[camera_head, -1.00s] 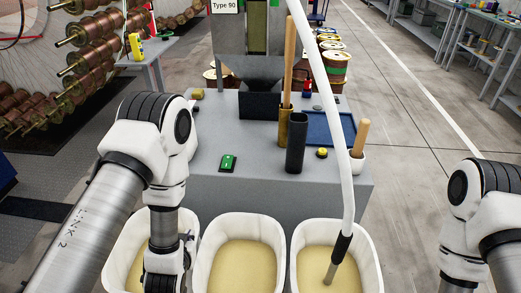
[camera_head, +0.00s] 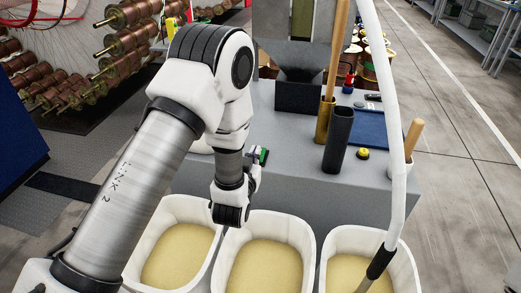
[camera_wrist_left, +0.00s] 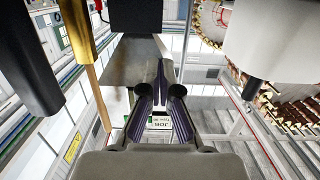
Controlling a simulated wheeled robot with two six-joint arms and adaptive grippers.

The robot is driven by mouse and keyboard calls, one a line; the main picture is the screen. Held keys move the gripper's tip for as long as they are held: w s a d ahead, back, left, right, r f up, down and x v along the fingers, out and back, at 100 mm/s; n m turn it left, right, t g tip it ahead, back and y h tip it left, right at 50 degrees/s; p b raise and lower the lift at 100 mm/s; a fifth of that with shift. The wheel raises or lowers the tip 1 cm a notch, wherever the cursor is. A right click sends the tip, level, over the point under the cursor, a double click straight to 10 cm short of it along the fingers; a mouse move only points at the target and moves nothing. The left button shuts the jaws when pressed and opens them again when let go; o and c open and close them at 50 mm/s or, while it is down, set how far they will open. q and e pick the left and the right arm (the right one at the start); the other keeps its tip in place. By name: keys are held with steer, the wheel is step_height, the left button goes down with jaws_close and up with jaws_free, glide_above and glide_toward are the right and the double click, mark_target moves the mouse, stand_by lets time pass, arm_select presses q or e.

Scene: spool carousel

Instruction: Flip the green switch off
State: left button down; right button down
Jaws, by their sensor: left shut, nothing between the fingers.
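The green switch (camera_head: 264,155) is on the front left part of the grey bench in the head view, partly hidden behind my left gripper. My left gripper (camera_head: 254,172) is shut and empty, right in front of the switch. I cannot tell whether it touches it. In the left wrist view the shut fingers (camera_wrist_left: 160,100) fill the middle, and I cannot make out the switch there. The position of the switch's rocker cannot be read. My right gripper is out of view.
A black cylinder (camera_head: 338,142), a tan holder with a wooden rod (camera_head: 325,125) and a yellow button (camera_head: 362,154) stand right of the switch on the bench. White bins (camera_head: 310,240) of yellowish granules line its front. A white hose (camera_head: 397,190) crosses the right side.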

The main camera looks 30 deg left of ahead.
arm_select(q)
steer(key=x, duration=0.6)
steer(key=shift+p, duration=0.4)
steer(key=f, duration=0.1)
steer(key=w+f, duration=0.1)
steer(key=f, duration=0.1)
steer(key=shift+a+f, duration=0.15)
steer(key=shift+f, duration=0.1)
steer(key=shift+w+f, duration=0.1)
steer(key=shift+f, duration=0.3)
